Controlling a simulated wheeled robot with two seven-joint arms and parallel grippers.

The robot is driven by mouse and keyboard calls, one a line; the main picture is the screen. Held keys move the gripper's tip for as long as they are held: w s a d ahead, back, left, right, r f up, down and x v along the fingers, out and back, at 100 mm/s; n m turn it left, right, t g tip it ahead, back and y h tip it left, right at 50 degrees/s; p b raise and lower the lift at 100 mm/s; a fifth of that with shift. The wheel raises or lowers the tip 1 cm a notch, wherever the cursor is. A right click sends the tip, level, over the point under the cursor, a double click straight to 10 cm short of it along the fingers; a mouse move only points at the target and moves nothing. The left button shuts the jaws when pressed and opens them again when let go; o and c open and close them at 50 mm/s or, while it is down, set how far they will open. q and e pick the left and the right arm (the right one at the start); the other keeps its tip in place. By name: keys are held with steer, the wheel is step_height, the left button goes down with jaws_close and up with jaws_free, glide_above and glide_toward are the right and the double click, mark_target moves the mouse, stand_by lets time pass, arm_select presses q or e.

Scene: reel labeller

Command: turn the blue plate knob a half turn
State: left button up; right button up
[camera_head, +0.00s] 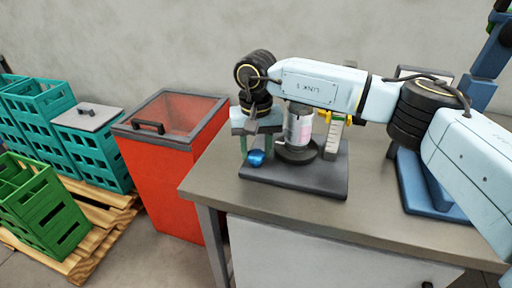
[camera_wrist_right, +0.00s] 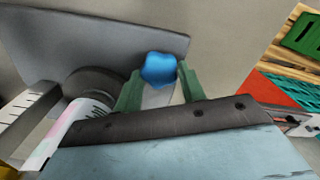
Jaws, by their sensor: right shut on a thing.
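The blue plate knob (camera_head: 256,158) is on the labeller (camera_head: 310,178), near the front left of its dark base plate. It also shows as a faceted blue knob in the right wrist view (camera_wrist_right: 158,70). My right gripper (camera_head: 250,146) reaches down to the knob from above, and in the right wrist view its green fingers (camera_wrist_right: 158,88) stand on either side of it. It is shut on the knob. The labeller's white and pink reel (camera_head: 299,127) stands just right of the gripper. My left gripper is not in view.
The labeller stands on a grey table (camera_head: 220,183); the table top in front is clear. A red bin (camera_head: 170,180) with a clear lid stands left of the table. Teal crates (camera_head: 95,150) and a green crate (camera_head: 40,208) sit on a wooden pallet (camera_head: 110,215) further left.

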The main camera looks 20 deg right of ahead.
mark_target(256, 153)
steer(key=o, duration=1)
steer(key=shift+c, duration=0.2)
steer(key=shift+r, duration=0.1)
step_height(256, 153, up, 8)
steer(key=p, duration=0.5)
